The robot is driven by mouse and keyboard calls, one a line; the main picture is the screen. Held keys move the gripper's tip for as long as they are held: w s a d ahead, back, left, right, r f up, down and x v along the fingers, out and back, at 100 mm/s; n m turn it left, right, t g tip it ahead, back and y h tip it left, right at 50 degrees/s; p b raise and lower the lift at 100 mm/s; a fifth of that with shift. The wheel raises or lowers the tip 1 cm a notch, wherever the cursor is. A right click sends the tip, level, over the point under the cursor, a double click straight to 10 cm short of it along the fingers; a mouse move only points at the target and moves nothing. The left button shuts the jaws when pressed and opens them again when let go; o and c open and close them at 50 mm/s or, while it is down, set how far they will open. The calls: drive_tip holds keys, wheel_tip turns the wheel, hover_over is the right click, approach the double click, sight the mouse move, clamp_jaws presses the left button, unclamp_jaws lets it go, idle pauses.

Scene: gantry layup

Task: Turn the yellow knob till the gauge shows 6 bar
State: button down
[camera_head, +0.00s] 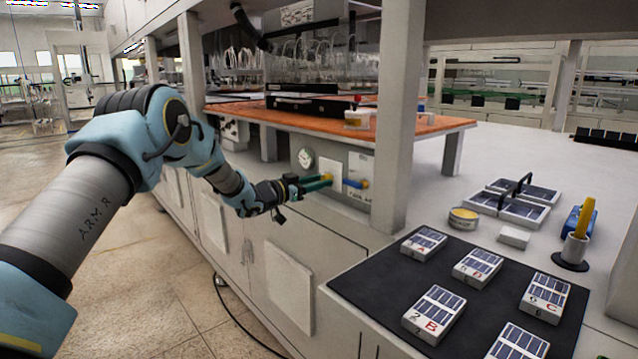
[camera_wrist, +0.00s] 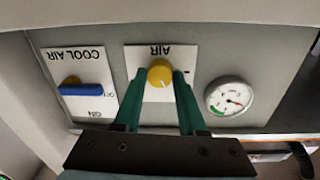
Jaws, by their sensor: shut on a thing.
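The yellow knob (camera_wrist: 160,73) sits on a white plate marked AIR (camera_wrist: 147,53), which appears upside down in the wrist view. My gripper (camera_wrist: 159,78) has its two green fingers on either side of the knob and is shut on it. In the head view my gripper (camera_head: 318,181) reaches the knob (camera_head: 328,175) on the grey panel. The round gauge (camera_wrist: 230,96) is beside the knob, with a green arc and a red needle; its figures are too small to read. The gauge also shows in the head view (camera_head: 305,158).
A blue lever with a yellow hub (camera_wrist: 85,89) sits on a COOL AIR plate on the knob's other side. A dark mat (camera_head: 375,290) holds several lettered blocks.

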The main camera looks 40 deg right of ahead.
drive_tip(key=shift+f, duration=0.1)
drive_tip(key=m+b, duration=0.1)
drive_tip(key=b, duration=0.2)
drive_tip(key=shift+f+m, duration=0.2)
drive_tip(key=shift+m, duration=0.2)
drive_tip(key=m+b, duration=0.2)
drive_tip(key=b, duration=0.1)
drive_tip(key=shift+b, duration=0.35)
drive_tip(key=m+b, duration=0.8)
drive_tip(key=b, duration=0.2)
drive_tip(key=shift+s+y, duration=0.1)
drive_tip(key=shift+y, duration=0.2)
drive_tip(key=m+b, duration=0.6)
drive_tip(key=b, duration=0.1)
drive_tip(key=shift+t, duration=0.4)
drive_tip(key=m+b, duration=0.5)
drive_tip(key=shift+r, duration=0.15)
